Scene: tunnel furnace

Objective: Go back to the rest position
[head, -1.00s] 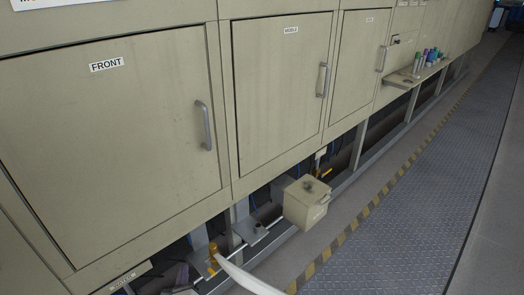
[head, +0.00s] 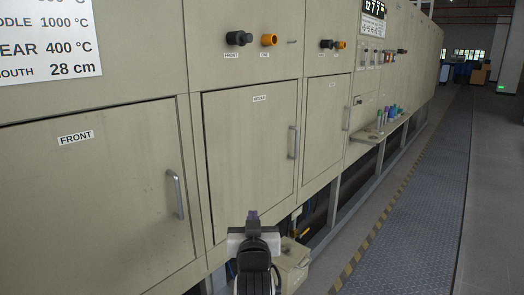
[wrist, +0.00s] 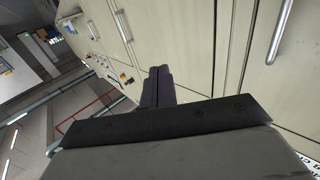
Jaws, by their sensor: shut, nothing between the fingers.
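My gripper (head: 253,217) shows at the bottom middle of the head view, in front of the lower part of the furnace's middle door (head: 250,150). Its fingers point up and are shut with nothing between them. In the wrist view the dark fingers (wrist: 157,86) are together, with the furnace front beyond them. The furnace (head: 150,75) has closed doors marked FRONT (head: 85,190), MIDDLE and a third one to the right (head: 326,125).
A beige box (head: 293,262) juts out low, partly hidden behind my gripper. Small coloured items (head: 390,113) stand on a shelf farther along. A metal-plate walkway (head: 420,210) with a striped edge runs clear along the right.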

